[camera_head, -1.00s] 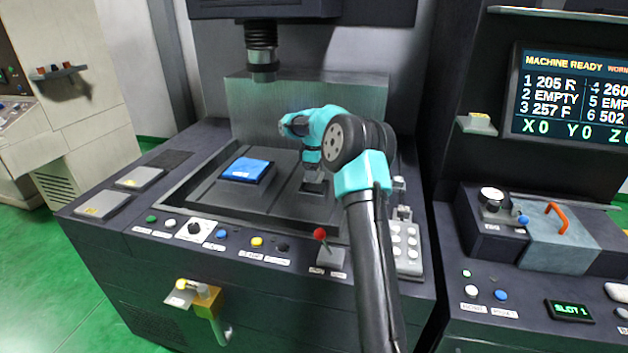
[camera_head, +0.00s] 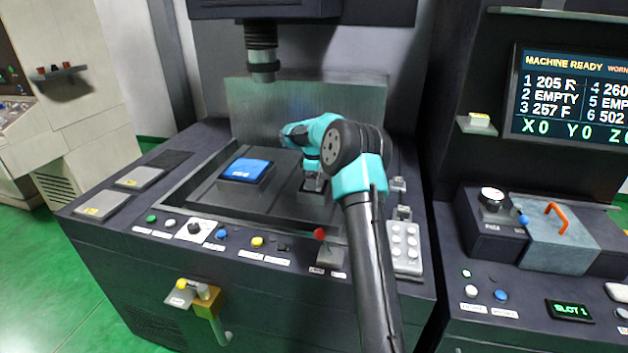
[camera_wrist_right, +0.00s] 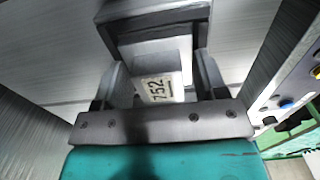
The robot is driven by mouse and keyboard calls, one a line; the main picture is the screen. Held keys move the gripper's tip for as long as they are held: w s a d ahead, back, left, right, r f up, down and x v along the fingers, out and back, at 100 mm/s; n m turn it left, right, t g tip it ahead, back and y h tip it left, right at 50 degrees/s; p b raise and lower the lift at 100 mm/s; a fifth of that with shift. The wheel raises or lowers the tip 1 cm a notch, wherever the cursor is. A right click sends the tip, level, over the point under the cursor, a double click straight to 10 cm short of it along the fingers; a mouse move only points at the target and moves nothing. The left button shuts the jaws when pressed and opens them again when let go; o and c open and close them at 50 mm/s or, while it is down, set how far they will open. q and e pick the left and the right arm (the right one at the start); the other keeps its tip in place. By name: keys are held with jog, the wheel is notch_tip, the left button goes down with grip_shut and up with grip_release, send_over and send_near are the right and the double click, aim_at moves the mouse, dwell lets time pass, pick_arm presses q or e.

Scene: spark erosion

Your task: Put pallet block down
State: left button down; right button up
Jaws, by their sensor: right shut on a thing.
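My right gripper (camera_wrist_right: 158,80) is shut on the pallet block (camera_wrist_right: 160,87), a pale grey block marked 752, seen between the two fingers in the right wrist view. A dark square frame (camera_wrist_right: 150,22) shows just beyond the block there. In the head view my right gripper (camera_head: 313,182) points down over the right part of the machine's sunken work table, at a dark seat (camera_head: 316,197). The gripper and arm hide most of the block there, and I cannot tell whether it touches the seat. My left gripper is not in view.
A blue-topped block (camera_head: 246,169) sits on the work table to the left. The machine's spindle (camera_head: 262,55) hangs above and behind. A front panel carries buttons and a red-knobbed lever (camera_head: 320,234). A keypad (camera_head: 404,246) stands right of my arm.

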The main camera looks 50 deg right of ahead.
jog(key=shift+f, duration=0.1)
jog(key=o, duration=1.2)
jog(key=shift+o, duration=0.2)
notch_tip(320, 180, up, 12)
jog(key=shift+a, duration=0.1)
